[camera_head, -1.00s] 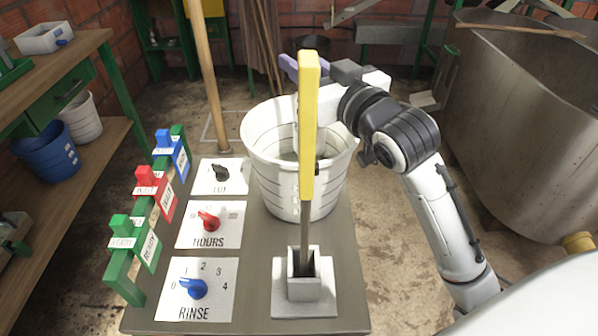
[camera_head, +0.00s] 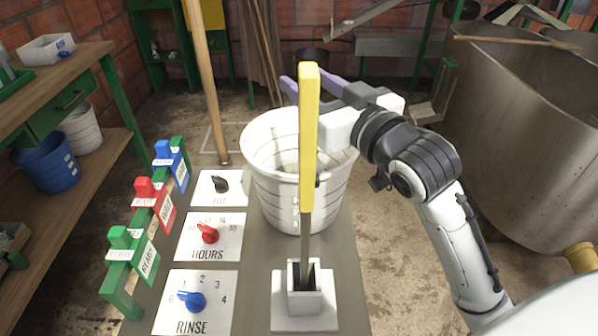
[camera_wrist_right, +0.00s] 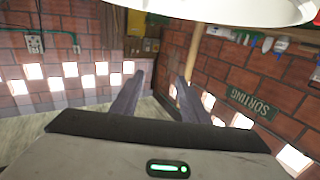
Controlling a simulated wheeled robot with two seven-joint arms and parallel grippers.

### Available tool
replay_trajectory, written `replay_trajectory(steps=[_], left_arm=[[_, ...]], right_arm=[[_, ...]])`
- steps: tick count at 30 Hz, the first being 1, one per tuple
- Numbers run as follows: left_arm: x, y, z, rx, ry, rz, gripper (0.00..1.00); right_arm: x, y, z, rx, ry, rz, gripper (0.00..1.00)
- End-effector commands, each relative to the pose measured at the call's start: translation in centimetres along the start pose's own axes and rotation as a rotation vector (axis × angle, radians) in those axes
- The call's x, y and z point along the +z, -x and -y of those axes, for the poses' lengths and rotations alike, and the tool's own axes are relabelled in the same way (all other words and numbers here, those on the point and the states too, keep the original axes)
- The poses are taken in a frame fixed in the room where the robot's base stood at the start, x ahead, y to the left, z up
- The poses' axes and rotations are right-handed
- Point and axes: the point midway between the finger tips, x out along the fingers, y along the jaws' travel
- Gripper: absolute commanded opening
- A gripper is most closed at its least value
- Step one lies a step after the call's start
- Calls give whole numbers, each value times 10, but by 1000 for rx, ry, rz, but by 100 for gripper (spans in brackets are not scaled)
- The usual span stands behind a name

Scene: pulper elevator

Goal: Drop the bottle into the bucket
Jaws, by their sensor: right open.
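The white bucket (camera_head: 270,165) stands upright on the grey bench top, its mouth open upward. The yellow-handled tool in front hides part of it, and its inside shows only in part. My right gripper (camera_head: 291,82) is at the bucket's far rim, above the mouth's level, with its dark purple-grey fingers pointing left. In the right wrist view the fingers of the right gripper (camera_wrist_right: 159,80) are spread with nothing between them. I cannot make out a bottle in any view. My left gripper is not in view.
The yellow-handled tool (camera_head: 309,140) stands upright in a square holder (camera_head: 303,295) before the bucket. Knob panels (camera_head: 208,235) and colored tag stands (camera_head: 122,260) line the bench's left. A wooden pole (camera_head: 207,90) rises behind; a large metal tank (camera_head: 510,140) stands right.

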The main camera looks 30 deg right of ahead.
Motion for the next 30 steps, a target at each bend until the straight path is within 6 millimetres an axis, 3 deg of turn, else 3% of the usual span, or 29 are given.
replay_trajectory(steps=[3,7,15,21,30], left_arm=[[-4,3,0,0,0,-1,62],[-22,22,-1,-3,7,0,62],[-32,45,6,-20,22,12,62],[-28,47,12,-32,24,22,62],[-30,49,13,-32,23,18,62]], right_arm=[[-2,27,0,0,0,3,41],[-7,30,0,0,-4,7,41],[-7,50,0,1,0,5,41],[-2,68,0,0,0,0,41],[-1,74,0,0,1,-3,41]])
